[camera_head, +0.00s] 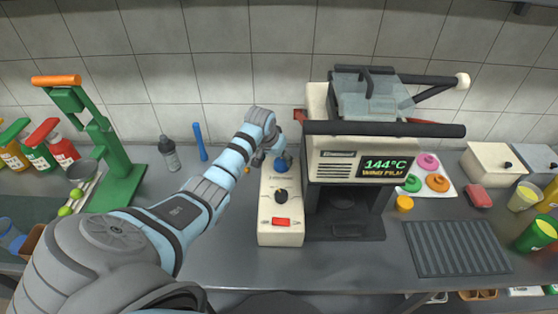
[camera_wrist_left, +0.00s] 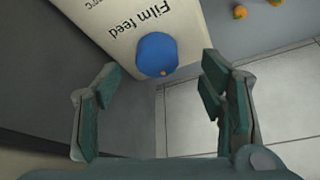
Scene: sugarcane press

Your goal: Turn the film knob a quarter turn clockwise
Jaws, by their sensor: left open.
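The film knob (camera_head: 281,165) is blue and sits at the back end of the cream control box. In the left wrist view the blue knob (camera_wrist_left: 157,53) is beside the printed words "Film feed", with a small orange mark at its lower edge. My left gripper (camera_head: 266,160) is at the back of the box, close to the knob. In the left wrist view its two green-padded fingers (camera_wrist_left: 160,82) are spread and empty, with the knob just ahead of the gap between them. I cannot tell whether they touch it. My right gripper is out of view.
The control box (camera_head: 266,222) also carries a black knob (camera_head: 282,197) and a red switch (camera_head: 281,222). The sealing machine (camera_head: 345,150), reading 144°C, stands directly right.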

